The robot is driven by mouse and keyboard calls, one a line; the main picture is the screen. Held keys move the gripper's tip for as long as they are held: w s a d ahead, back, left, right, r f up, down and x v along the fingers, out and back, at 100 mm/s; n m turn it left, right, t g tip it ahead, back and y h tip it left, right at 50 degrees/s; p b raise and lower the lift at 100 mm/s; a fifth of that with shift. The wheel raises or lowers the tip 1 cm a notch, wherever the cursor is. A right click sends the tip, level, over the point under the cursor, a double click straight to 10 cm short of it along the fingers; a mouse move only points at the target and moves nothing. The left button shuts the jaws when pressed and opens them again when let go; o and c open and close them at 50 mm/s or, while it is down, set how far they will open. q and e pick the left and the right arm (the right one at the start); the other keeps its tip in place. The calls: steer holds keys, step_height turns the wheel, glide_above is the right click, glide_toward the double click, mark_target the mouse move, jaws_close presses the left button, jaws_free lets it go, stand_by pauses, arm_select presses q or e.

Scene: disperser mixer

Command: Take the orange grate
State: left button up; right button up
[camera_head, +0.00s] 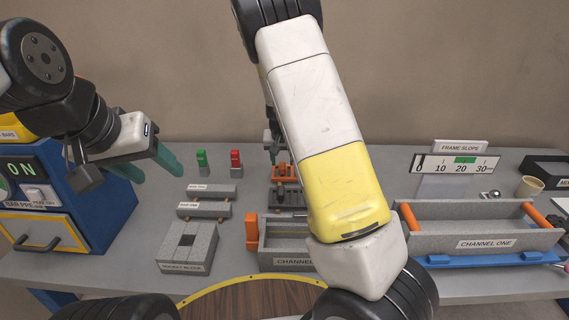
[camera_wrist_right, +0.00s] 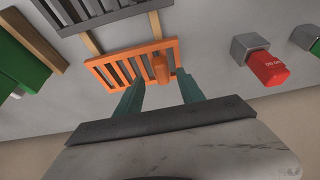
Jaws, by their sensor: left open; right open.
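The orange grate (camera_head: 288,180) lies on the table near the middle, partly hidden by my right arm. In the right wrist view the orange grate (camera_wrist_right: 115,70) has dark slots and an upright orange knob (camera_wrist_right: 161,68). My right gripper (camera_wrist_right: 160,88) is open, its teal fingertips one on each side of the knob with gaps visible. In the head view my right gripper (camera_head: 271,150) is small and mostly behind my arm, over the grate. My left gripper (camera_head: 125,163) is open and empty at the left, in front of the blue box.
A dark grey grate (camera_wrist_right: 95,12) lies beside the orange one. Red (camera_head: 236,160) and green (camera_head: 202,160) pieces stand left of it. The socket block (camera_head: 187,248), two grey bars (camera_head: 203,209) and a long grey channel (camera_head: 480,228) take up the table.

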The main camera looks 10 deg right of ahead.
mark_target(282, 165)
steer(key=x, duration=0.3)
steer(key=shift+w+a+f, duration=0.1)
steer(key=shift+w+f, duration=0.1)
steer(key=shift+f, duration=0.05)
jaws_close()
stand_by(1.2)
